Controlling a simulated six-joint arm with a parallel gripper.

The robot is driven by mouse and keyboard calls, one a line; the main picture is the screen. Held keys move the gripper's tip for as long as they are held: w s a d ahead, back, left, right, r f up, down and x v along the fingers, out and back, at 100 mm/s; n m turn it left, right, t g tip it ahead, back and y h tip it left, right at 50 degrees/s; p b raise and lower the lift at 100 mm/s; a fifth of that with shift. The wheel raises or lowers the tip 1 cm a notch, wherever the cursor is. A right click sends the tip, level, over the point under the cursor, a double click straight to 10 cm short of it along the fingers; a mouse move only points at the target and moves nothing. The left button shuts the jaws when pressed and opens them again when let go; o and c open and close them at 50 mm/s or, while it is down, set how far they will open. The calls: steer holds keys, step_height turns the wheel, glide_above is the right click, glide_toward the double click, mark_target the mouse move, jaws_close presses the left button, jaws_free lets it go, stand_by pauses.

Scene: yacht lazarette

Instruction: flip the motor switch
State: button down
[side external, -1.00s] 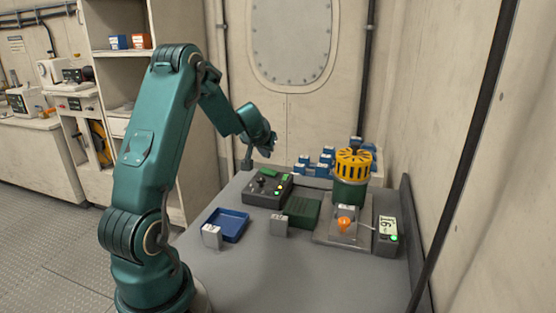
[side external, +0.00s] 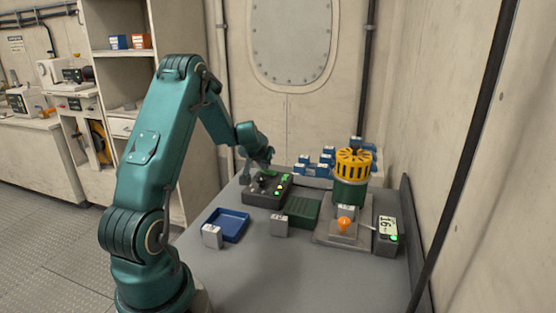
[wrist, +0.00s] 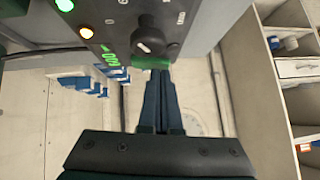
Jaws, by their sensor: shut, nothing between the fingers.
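A dark control box (side external: 266,190) stands at the back left of the grey table, with coloured lights and a knob on top. In the wrist view its panel (wrist: 118,18) shows a round black knob (wrist: 152,38), a green light, a yellow light and a green display. I cannot tell which control is the motor switch. A motor (side external: 350,180) with a yellow slotted cap and green body stands on a grey base to the right. My gripper (wrist: 161,72) is shut and empty, its fingertips close to the panel's edge by the knob; contact is unclear.
A blue tray (side external: 227,226), small grey blocks (side external: 279,224) and a dark green ribbed block (side external: 301,210) lie in front. An orange knob (side external: 344,225) and a display unit (side external: 386,236) stand right. Blue boxes (side external: 325,162) line the back.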

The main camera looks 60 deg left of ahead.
steer(key=shift+s+a+f, duration=0.15)
steer(key=shift+f, duration=0.15)
steer(key=shift+w+d+r, duration=0.15)
steer(key=shift+w+d, duration=0.45)
steer(key=shift+d, duration=0.05)
steer(key=shift+r, duration=0.15)
steer(key=shift+w+d+r, duration=0.15)
steer(key=shift+r, duration=0.85)
steer(key=shift+w+d+r, duration=0.1)
steer(key=shift+r, duration=0.85)
steer(key=v, duration=1)
steer(key=shift+f, duration=0.1)
